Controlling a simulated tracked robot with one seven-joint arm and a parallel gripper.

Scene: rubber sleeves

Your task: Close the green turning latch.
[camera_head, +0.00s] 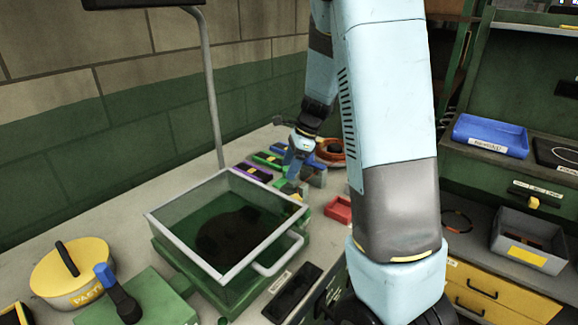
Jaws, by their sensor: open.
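A grey-framed, clear-topped box (225,225) on a green base stands mid-table, with a grey handle (279,256) at its front right. My gripper (292,180) is small in view, pointing down by the box's far right corner. It is open. A small green part shows at that corner, close to the fingertips; I cannot tell whether it is the latch, how it is turned, or whether my gripper touches it. My upper arm fills the middle right and hides part of the table.
Green, purple and blue blocks (252,171) lie behind the box. A red tray (338,209) is right of it. A yellow round tin (72,273) and a green box with a blue-tipped lever (105,274) are front left. A lamp post (212,90) rises behind.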

